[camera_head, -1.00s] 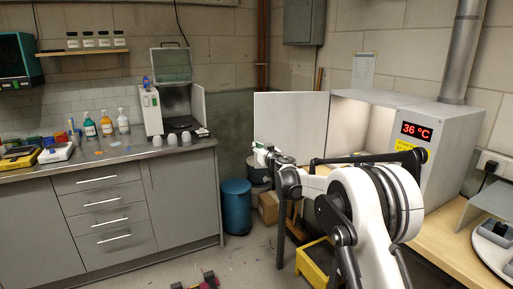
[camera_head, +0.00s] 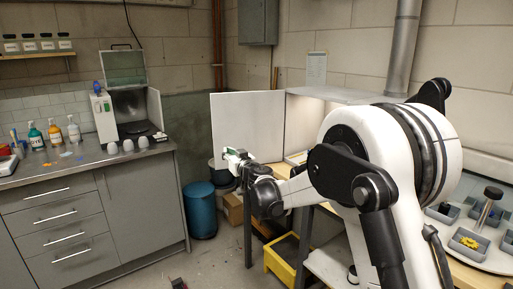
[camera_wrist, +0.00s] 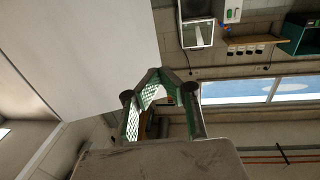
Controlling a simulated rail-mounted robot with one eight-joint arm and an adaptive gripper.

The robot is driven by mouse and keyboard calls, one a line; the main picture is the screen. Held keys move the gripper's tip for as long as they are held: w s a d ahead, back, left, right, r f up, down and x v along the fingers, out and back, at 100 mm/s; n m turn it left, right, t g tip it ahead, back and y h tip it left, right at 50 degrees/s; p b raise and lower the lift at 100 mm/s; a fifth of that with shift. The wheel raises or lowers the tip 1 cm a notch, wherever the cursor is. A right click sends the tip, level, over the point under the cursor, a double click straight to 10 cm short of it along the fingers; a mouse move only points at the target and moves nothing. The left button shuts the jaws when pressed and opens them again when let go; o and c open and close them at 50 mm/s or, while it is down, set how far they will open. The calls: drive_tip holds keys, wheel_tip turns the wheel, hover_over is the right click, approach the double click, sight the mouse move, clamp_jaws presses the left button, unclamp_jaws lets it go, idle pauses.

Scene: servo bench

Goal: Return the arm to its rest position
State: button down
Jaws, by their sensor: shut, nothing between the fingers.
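My gripper (camera_head: 236,157) shows small in the head view, at the far end of my white and black arm. It is in front of the lower part of the open white door panel (camera_head: 246,128). In the wrist view, my gripper (camera_wrist: 163,78) has green-padded fingers that come together at the tips, with nothing held. The white panel also fills the upper left of the wrist view (camera_wrist: 100,45).
My arm hides much of the white heated cabinet (camera_head: 303,118). A grey counter (camera_head: 75,170) with bottles is at left. Compartment trays (camera_head: 478,243) lie on the wooden bench at right.

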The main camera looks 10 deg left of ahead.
drive_tip(key=s+d+r+m+t+h, duration=0.1)
drive_tip(key=s+d+r+m+h, duration=0.15)
drive_tip(key=d+r, duration=0.4)
drive_tip(key=s+d+r+m+t+h, duration=0.15)
drive_tip(key=d+r+h, duration=0.25)
drive_tip(key=d, duration=0.6)
drive_tip(key=s+d+r+m+g+h, duration=0.1)
drive_tip(key=s+d+m+g+h, duration=0.3)
drive_tip(key=s+d, duration=0.95)
drive_tip(key=s+d+f+g+h, duration=0.1)
drive_tip(key=s+d+f, duration=0.2)
drive_tip(key=s+d, duration=0.35)
drive_tip(key=s+d+f+g+h, duration=0.15)
drive_tip(key=s+d+f, duration=0.25)
drive_tip(key=s, duration=0.6)
drive_tip(key=s+f+g+y, duration=0.1)
drive_tip(key=s+f+g, duration=0.1)
drive_tip(key=s+f, duration=0.3)
drive_tip(key=s+f+n+g+y, duration=0.1)
drive_tip(key=s+f, duration=0.4)
drive_tip(key=s, duration=0.8)
drive_tip(key=shift+a+g+y, duration=0.3)
drive_tip(key=shift+a+g, duration=0.1)
drive_tip(key=shift+g, duration=0.1)
